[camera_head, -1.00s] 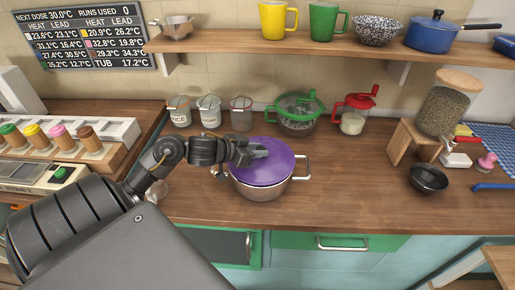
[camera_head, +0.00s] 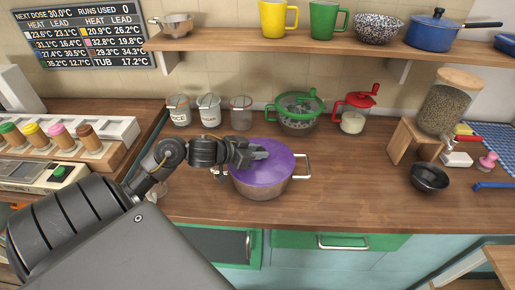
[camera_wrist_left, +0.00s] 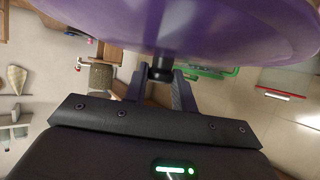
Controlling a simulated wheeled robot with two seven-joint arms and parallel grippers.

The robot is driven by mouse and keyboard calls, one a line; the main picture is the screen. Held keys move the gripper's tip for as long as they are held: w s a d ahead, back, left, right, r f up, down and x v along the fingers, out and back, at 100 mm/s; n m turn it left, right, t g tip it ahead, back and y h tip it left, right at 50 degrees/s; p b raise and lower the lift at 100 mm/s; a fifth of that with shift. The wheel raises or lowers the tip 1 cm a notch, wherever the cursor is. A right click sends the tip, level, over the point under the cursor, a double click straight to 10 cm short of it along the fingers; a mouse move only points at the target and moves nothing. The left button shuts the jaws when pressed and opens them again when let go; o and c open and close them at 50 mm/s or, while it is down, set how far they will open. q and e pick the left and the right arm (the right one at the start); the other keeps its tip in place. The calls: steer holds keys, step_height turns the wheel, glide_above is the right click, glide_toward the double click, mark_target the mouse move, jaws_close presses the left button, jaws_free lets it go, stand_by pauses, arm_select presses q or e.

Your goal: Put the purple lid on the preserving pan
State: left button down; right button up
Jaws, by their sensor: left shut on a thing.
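The purple lid (camera_head: 268,173) covers the top of the preserving pan (camera_head: 262,192), a metal pan with a side handle (camera_head: 302,167) on the worktop. I cannot tell whether the lid rests on the rim or hangs just above it. My left gripper (camera_head: 258,153) reaches over the lid from the left. In the left wrist view my left gripper (camera_wrist_left: 160,88) is shut on the lid's dark knob (camera_wrist_left: 160,71), with the purple lid (camera_wrist_left: 205,25) filling the top of the picture. The pan's opening is hidden under the lid. My right gripper is not in view.
Behind stand glass jars (camera_head: 209,111), a green-lidded bowl (camera_head: 298,112) and a red-topped jug (camera_head: 354,113). A black bowl (camera_head: 429,178) and a wooden stand (camera_head: 411,141) are at the right. The worktop (camera_head: 355,195) right of the pan is clear. A shelf (camera_head: 300,45) runs above.

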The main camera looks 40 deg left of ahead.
arm_select(q)
steer(key=c, duration=1.1)
jaws_free()
steer(key=shift+o, duration=0.2)
steer(key=shift+s, duration=0.1)
steer(key=v, duration=1)
steer(key=shift+s+a+r, duration=0.15)
steer(key=shift+s+r, duration=0.05)
steer(key=shift+s, duration=0.05)
